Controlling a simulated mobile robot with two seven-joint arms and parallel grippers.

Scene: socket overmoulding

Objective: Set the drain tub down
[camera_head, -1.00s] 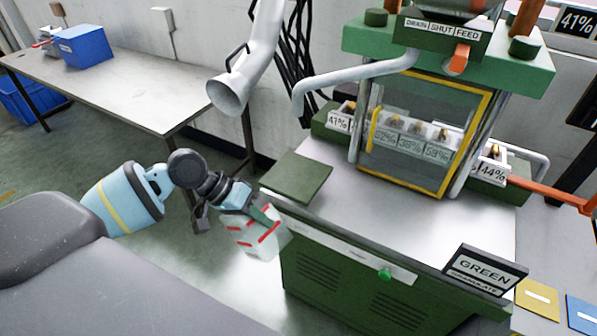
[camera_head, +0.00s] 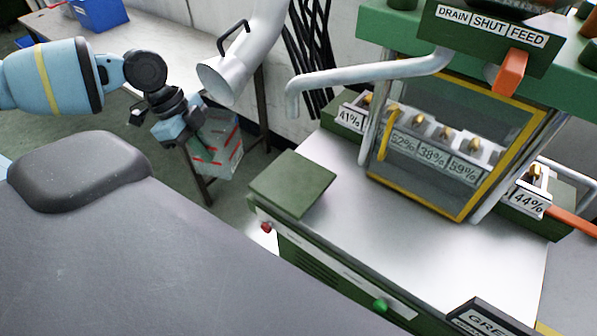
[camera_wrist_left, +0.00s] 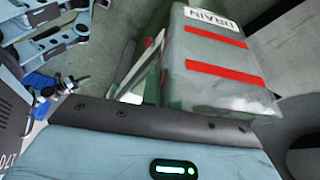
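The drain tub (camera_head: 222,158) is a pale translucent box with red stripes. In the head view it hangs from my left gripper (camera_head: 192,128), left of the green machine and in front of the grey table. In the left wrist view the tub (camera_wrist_left: 215,85) shows its DRAIN label and two red bands, tilted. The left fingers look closed at its green upper edge, though the grip is partly hidden. It is held in the air, clear of the table and the machine. My right gripper is not in either view.
The grey side table (camera_head: 160,50) with a blue bin (camera_head: 98,14) stands at the back left. A green pad (camera_head: 292,183) lies on the machine bench's left corner. A white duct nozzle (camera_head: 222,78) hangs near the tub. The bench top (camera_head: 400,235) is largely clear.

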